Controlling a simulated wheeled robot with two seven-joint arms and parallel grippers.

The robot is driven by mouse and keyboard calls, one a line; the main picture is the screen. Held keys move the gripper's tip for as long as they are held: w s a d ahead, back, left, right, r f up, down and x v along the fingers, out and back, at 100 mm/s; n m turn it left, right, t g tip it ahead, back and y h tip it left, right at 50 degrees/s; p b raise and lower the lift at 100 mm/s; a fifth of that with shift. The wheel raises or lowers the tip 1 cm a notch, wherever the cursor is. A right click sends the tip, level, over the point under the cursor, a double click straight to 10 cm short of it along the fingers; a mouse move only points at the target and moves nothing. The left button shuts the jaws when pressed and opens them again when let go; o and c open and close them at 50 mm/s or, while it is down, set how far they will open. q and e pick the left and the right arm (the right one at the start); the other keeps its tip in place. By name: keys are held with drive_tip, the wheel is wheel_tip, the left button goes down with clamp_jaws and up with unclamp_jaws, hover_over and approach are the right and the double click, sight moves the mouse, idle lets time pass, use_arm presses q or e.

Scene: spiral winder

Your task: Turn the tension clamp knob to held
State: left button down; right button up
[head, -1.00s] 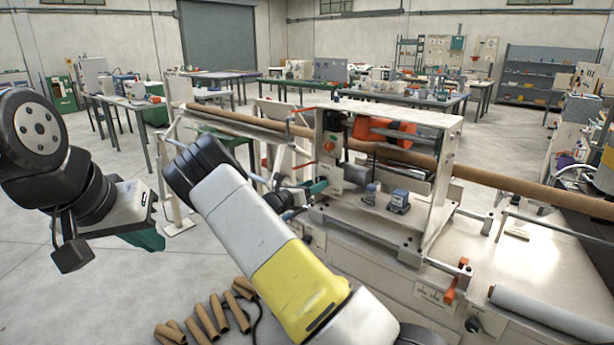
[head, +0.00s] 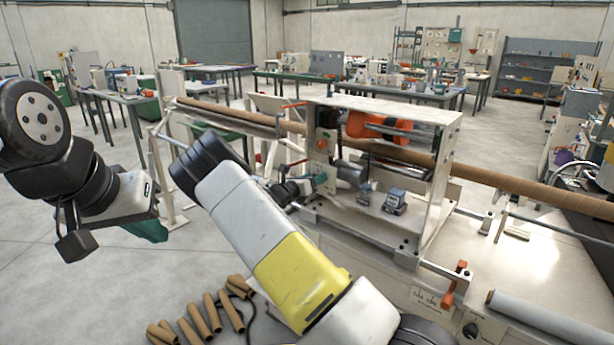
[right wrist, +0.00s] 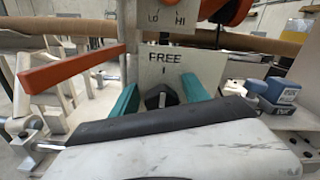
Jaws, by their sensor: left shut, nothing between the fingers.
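The tension clamp knob (right wrist: 161,97) is small and dark and sits on a pale panel (right wrist: 170,70) marked FREE, with a short line under the word. In the right wrist view it stands between the two teal fingers of my right gripper (right wrist: 160,100), which are apart with a gap visible beside the knob. In the head view my right gripper (head: 319,181) is at the left end of the winder frame, and the knob is not discernible there. My left gripper (head: 150,231) hangs at the left, shut and empty, well away from the machine.
An orange lever (right wrist: 70,69) juts out left of the panel. Blue-topped blocks (head: 394,201) stand on the machine bed right of my right gripper. A long brown tube (head: 500,183) crosses the machine. Several cardboard cores (head: 212,312) lie at the lower left.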

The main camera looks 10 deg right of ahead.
clamp_jaws()
